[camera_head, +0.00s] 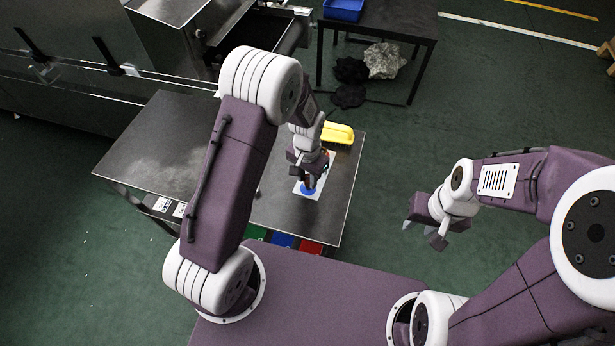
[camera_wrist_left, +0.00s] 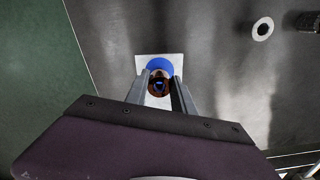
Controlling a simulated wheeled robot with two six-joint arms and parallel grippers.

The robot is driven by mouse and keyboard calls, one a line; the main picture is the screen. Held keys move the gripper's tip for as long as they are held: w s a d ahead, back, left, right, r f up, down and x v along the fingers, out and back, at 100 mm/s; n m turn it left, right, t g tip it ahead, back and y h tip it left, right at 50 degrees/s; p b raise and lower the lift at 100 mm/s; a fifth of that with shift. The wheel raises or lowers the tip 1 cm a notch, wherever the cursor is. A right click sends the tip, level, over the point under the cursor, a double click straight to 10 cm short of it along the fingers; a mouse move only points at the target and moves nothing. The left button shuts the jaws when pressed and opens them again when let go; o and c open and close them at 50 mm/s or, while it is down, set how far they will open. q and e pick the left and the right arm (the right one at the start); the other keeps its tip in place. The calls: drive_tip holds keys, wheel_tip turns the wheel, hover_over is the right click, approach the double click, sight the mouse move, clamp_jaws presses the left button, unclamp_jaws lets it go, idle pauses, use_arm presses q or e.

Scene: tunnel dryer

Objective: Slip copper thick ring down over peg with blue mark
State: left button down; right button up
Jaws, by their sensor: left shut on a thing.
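My left gripper (camera_wrist_left: 158,90) is shut on a copper thick ring (camera_wrist_left: 151,90), whose opening faces the wrist camera. Something blue shows through the ring's opening. A round blue mark (camera_wrist_left: 160,66) on a white plate (camera_wrist_left: 144,63) lies just beyond the ring. In the head view the blue mark (camera_head: 308,190) sits at the near end of the white plate, below my left gripper (camera_head: 306,172). The peg is not clearly visible, and I cannot tell whether the ring is around it. My right gripper (camera_head: 426,231) is open and empty, off the table's right side.
A yellow object (camera_head: 338,133) sits on the metal table (camera_head: 150,150) behind the plate. In the wrist view a pale ring (camera_wrist_left: 262,29) and a dark object (camera_wrist_left: 308,20) lie apart from the plate. Green, blue and red bins show under the table's near edge.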

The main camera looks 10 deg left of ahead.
sight(308, 184)
use_arm(q)
drive_tip(key=shift+f+b, duration=1)
drive_tip(key=shift+f, duration=0.65)
drive_tip(key=c, duration=1)
unclamp_jaws()
wheel_tip(308, 184, up, 8)
drive_tip(key=shift+r+p, duration=0.25)
drive_tip(key=shift+p, duration=0.1)
drive_tip(key=shift+r, duration=0.35)
